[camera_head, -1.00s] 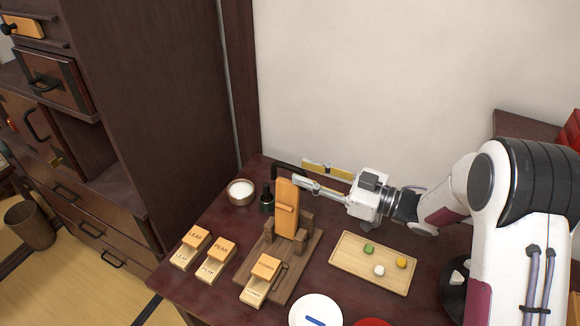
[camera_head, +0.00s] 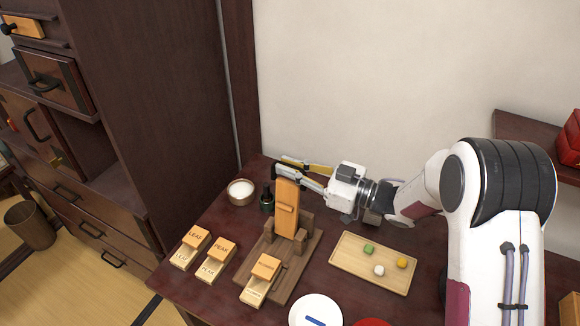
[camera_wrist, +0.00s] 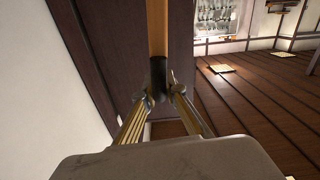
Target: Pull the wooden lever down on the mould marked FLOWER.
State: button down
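The mould is a dark wooden base (camera_head: 296,282) with an upright orange wooden lever (camera_head: 287,208) between dark posts. A pale block (camera_head: 255,291) with lettering too small to read sits at its front. My gripper (camera_head: 288,170) comes from the right, its fingertips by the top of the lever. In the wrist view, a dark rod end (camera_wrist: 157,73) joined to an orange wooden bar (camera_wrist: 157,28) stands between the two fingertips (camera_wrist: 160,100). I cannot tell whether the fingers touch or pinch it. The lever stands upright.
Blocks marked LEAF (camera_head: 197,237) and PEAK (camera_head: 222,248) lie left of the mould. A white bowl (camera_head: 240,192) and small dark bottle (camera_head: 267,198) stand behind it. A tray (camera_head: 345,262) with coloured sweets is right, a white plate (camera_head: 300,318) in front.

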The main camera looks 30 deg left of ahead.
jog(key=shift+s, duration=0.2)
jog(key=s+f+n, duration=0.3)
jog(key=s+n, duration=0.2)
jog(key=s, duration=0.3)
jog(key=s+f+n, duration=0.2)
jog(key=s+n, duration=0.2)
jog(key=s, duration=0.4)
jog(key=s+f+n, duration=0.3)
jog(key=s+f, duration=0.1)
jog(key=f, duration=0.3)
jog(key=s+f+n, duration=0.4)
jog(key=f, duration=0.4)
jog(key=shift+s+f+n, duration=0.15)
jog(key=shift+s+n, duration=0.15)
jog(key=shift+s, duration=0.05)
dwell(0.4)
jog(key=c, duration=2.1)
grip_release()
jog(key=shift+d, duration=0.1)
